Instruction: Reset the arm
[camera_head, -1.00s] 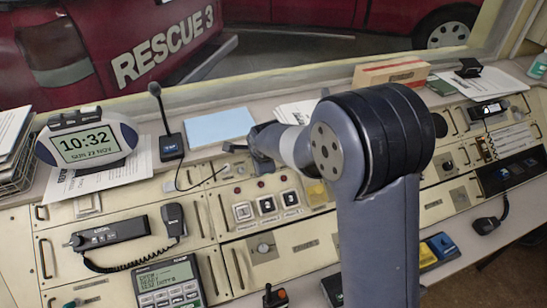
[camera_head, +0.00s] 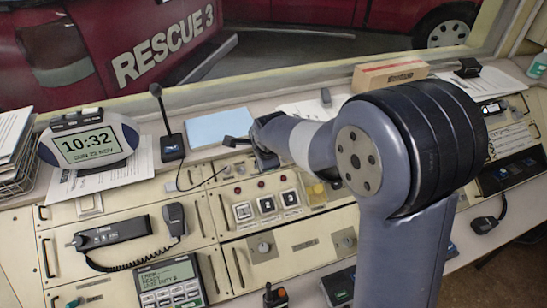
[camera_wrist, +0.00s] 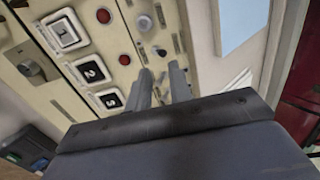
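My gripper (camera_head: 247,155) is above the back of the console, over the area behind the numbered buttons. Its two fingers are apart with nothing between them; the gap also shows in the wrist view (camera_wrist: 161,82). My arm is bent, with its large dark joint at the right front of the head view, hiding part of the console. The numbered buttons (camera_head: 267,205) show below the gripper, and in the wrist view (camera_wrist: 90,71) they lie to the left of the fingers. I cannot tell how high the fingers are above the panel.
A desk microphone (camera_head: 169,145) stands left of the gripper, and a blue paper pad (camera_head: 219,127) lies just behind it. A clock (camera_head: 88,145), a radio handset (camera_head: 112,233) and a keypad unit (camera_head: 168,285) are at left. A wooden-looking box (camera_head: 390,74) stands by the window.

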